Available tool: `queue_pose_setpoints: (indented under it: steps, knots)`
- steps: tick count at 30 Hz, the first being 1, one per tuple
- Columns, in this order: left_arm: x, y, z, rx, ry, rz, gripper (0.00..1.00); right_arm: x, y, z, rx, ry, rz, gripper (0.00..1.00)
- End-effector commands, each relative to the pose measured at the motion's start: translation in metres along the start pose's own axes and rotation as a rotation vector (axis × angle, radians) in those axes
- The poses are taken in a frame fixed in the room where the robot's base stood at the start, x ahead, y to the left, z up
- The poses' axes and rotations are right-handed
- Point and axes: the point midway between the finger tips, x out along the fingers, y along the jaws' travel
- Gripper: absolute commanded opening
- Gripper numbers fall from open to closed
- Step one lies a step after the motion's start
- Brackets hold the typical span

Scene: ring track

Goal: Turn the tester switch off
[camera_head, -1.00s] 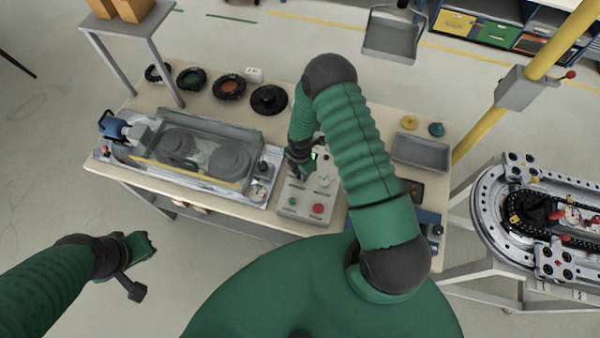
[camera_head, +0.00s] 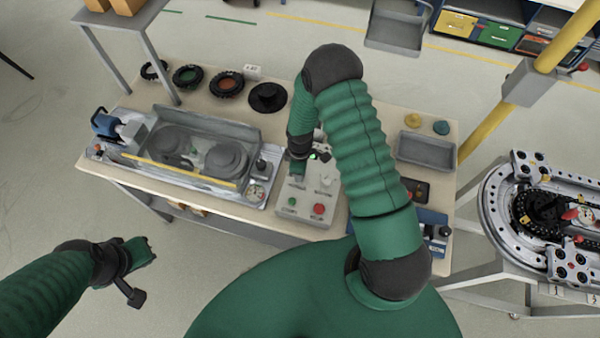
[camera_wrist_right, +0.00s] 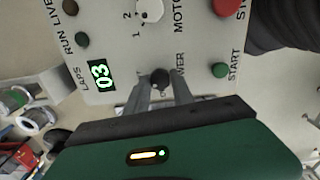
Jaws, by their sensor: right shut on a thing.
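The tester's grey control box (camera_head: 297,209) stands on the workbench, with a green button (camera_head: 292,201) and a red button (camera_head: 319,209) on its near part. In the right wrist view its panel (camera_wrist_right: 118,38) shows a lit green display (camera_wrist_right: 101,75) reading 03. A black switch knob (camera_wrist_right: 160,76) sits beside the partly hidden POWER label. My right gripper (camera_wrist_right: 161,88) has its fingers shut on this knob, one on each side. In the head view my right gripper (camera_head: 301,166) is over the box, its fingertips unclear. My left gripper (camera_head: 143,253) hangs in front of the bench, empty.
A clear-covered belt rig (camera_head: 200,150) stands left of the box. A grey tray (camera_head: 426,151) is at right. A ring track (camera_head: 500,200) stands beyond the bench's right end.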

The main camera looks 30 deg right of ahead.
Motion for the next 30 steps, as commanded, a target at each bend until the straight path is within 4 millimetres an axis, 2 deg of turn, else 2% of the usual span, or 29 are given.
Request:
queue_pose_setpoints:
  steps: [15,21,30]
  knots:
    - [0.02,0.0,0.005,0.0,0.0,0.0,0.0,0.002,0.0,-0.001,0.433,0.002,0.001,0.0]
    - [0.023,0.0,0.005,0.0,0.0,0.0,0.0,0.001,0.0,-0.001,0.532,0.001,0.001,0.0]
    - [0.025,0.0,0.006,0.0,0.0,0.0,0.0,0.001,0.0,0.0,0.59,0.001,0.0,0.0]
